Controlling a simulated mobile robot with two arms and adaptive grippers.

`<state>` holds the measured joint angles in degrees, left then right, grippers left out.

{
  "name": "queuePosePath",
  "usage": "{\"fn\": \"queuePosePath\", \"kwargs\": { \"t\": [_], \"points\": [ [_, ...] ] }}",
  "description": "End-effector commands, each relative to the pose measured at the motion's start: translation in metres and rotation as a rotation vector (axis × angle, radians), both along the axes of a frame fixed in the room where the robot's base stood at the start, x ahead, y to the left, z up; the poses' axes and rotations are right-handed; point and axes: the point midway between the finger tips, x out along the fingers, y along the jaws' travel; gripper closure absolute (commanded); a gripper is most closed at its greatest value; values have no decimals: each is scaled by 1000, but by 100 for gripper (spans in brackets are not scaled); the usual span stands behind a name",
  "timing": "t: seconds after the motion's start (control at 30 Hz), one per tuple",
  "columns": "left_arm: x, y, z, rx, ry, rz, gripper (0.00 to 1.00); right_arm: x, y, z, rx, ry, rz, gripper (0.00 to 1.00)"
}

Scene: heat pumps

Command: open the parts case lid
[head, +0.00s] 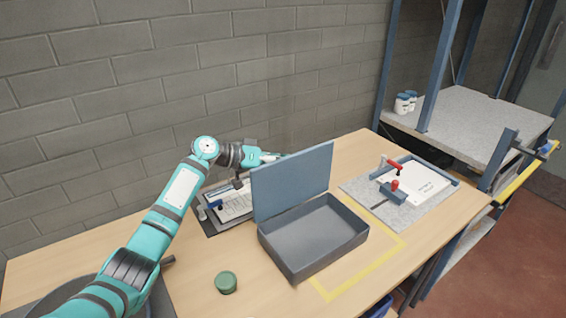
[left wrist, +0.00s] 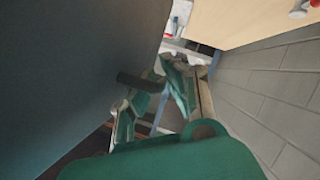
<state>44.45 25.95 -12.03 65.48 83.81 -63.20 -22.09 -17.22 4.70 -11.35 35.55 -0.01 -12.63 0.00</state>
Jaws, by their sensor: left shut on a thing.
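The parts case (head: 313,237) is a grey-blue open-topped box on the wooden bench, and it looks empty inside. Its lid (head: 293,181) stands raised, close to upright, along the back edge of the case. My left gripper (head: 270,157) is behind the lid near its top edge, and the lid hides part of its fingers. In the left wrist view, the lid (left wrist: 75,75) fills the left side. There my left gripper (left wrist: 158,92) is shut around a short dark bar (left wrist: 139,82) that sticks out from the lid. My right gripper is not in view.
A grey plate with red-handled clamps (head: 412,182) lies to the right. A green round lid (head: 226,282) sits front left. Yellow tape (head: 385,252) marks the bench. A block wall stands close behind.

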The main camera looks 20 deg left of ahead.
Motion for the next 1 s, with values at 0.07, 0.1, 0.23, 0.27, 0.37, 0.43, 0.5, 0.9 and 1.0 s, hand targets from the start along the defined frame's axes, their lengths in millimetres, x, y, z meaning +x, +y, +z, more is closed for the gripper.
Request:
{"fn": "queuePosePath", "kwargs": {
  "t": [0.07,0.1,0.23,0.27,0.37,0.43,0.5,0.9,1.0],
  "points": [
    [0,0,0,1,0,-1,89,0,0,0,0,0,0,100],
    [0,0,0,1,0,-1,84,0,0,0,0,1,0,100],
    [0,0,0,1,-1,0,81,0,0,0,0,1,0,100],
    [0,0,0,1,-1,0,81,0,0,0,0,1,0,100],
    [0,0,0,1,-1,0,81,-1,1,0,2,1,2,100],
    [-1,2,1,2,-1,0,81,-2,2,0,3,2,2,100],
    [-4,6,3,2,-2,1,81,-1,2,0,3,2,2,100],
    [-51,64,30,4,-2,2,81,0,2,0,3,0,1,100],
    [-61,75,35,2,0,1,81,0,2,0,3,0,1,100]
  ]
}}
